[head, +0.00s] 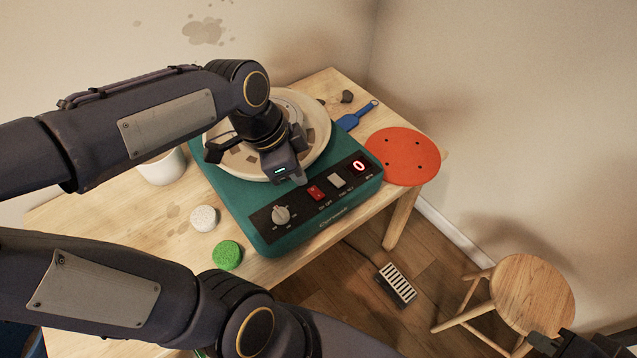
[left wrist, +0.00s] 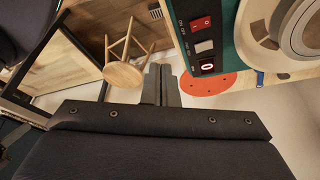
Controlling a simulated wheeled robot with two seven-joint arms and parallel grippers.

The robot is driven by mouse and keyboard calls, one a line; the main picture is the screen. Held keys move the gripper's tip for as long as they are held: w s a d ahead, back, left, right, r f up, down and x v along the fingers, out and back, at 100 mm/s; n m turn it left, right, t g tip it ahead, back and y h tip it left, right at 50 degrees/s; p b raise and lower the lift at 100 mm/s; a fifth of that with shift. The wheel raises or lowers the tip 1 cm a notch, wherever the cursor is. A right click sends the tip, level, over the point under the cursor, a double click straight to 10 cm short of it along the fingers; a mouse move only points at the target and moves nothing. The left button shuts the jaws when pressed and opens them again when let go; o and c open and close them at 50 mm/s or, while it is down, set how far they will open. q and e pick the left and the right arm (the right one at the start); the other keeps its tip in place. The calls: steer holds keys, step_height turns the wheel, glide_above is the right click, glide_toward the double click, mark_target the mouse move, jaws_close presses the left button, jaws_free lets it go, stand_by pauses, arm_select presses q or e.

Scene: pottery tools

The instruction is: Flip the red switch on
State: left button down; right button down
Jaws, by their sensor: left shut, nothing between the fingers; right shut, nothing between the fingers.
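The red switch (head: 315,193) is on the dark front panel of the teal pottery wheel (head: 262,236), between a grey knob (head: 281,215) and a white switch (head: 337,181). It also shows in the left wrist view (left wrist: 201,24). Its rocker position is too small to tell. My left gripper (head: 299,181) is shut and empty, just behind and left of the red switch in the head view; contact cannot be told. Its closed fingers show in the left wrist view (left wrist: 161,86). My right gripper (head: 545,342) is shut and empty at the lower right, partly cut off, far from the switch.
A red display (head: 359,166) reads 0. The round wheel plate (head: 309,107) lies behind my left gripper. A white cup (head: 162,167), a grey sponge (head: 204,218), a green sponge (head: 227,254), an orange disc (head: 402,156) and a blue tool (head: 356,117) surround the wheel. A stool (head: 532,294) stands right.

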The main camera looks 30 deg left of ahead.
mark_target(319, 196)
arm_select(q)
steer(key=w+a+f+m+g+y+p, duration=0.1)
steer(key=w+a+f+m+g, duration=0.1)
steer(key=w+m, duration=0.8)
steer(key=f+m+g, duration=0.1)
steer(key=m, duration=0.2)
steer(key=shift+w+a+y, duration=0.2)
steer(key=shift+a+y, duration=0.1)
steer(key=shift+a, duration=0.1)
steer(key=shift+f, duration=0.1)
steer(key=f, duration=0.4)
steer(key=d+f, duration=0.1)
steer(key=f, duration=0.8)
steer(key=shift+s+d+f, duration=0.3)
steer(key=shift+s+f, duration=0.05)
steer(key=shift+f, duration=0.05)
